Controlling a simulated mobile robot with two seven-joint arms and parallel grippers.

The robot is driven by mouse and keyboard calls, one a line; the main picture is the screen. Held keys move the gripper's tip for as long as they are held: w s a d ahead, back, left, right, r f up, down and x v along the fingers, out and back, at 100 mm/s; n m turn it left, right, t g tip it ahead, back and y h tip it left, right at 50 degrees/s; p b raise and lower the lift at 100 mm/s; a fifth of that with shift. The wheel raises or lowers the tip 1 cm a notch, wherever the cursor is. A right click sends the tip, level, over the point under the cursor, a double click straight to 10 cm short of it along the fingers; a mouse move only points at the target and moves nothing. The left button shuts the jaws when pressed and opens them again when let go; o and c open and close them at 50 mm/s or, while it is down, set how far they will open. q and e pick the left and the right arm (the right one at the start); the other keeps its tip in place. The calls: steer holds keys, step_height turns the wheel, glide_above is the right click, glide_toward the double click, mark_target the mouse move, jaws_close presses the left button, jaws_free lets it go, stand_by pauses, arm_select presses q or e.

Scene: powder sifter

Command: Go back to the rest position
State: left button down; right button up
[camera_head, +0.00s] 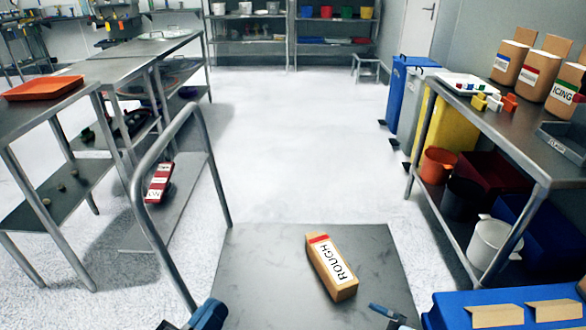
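My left gripper (190,321) shows only in part at the bottom edge, left of centre, as blue and dark parts. Its fingertips are not clear, and I see nothing held in it. A small blue and dark part of my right gripper (388,315) shows at the bottom edge, right of centre. Most of it is cut off by the frame. A brown box labelled ROUGH (337,272), with a red band, lies on the grey cart top (265,265) between the two grippers and beyond them. Neither gripper touches it.
A metal cart handle (139,200) rises at the left. Steel tables (150,50) stand at left, one with an orange tray (42,88). At right, a steel table (500,120) bears ICING boxes (563,92). A blue crate (450,312) is at bottom right. The white floor ahead is clear.

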steer(key=s+r+m+t+y, duration=0.35)
steer(key=s+r+m, duration=0.35)
steer(key=r, duration=0.4)
steer(key=w+a+r+m+t+h+p, duration=0.3)
steer(key=r+m+t, duration=0.1)
steer(key=r+m, duration=0.2)
arm_select(q)
steer(key=s+a+r+g+y+p, duration=0.4)
steer(key=a+r+g+y+p, duration=0.2)
steer(key=p, duration=2.9)
steer(key=shift+a+r, duration=0.4)
steer(key=shift+a, duration=0.6)
arm_select(e)
steer(key=s+d+r+g+h, duration=0.4)
steer(key=d+r+g+h, duration=0.1)
steer(key=d, duration=0.3)
steer(key=shift+r+g+h, duration=0.15)
steer(key=shift+g+h, duration=0.2)
steer(key=shift+g, duration=0.5)
steer(key=shift+d, duration=0.1)
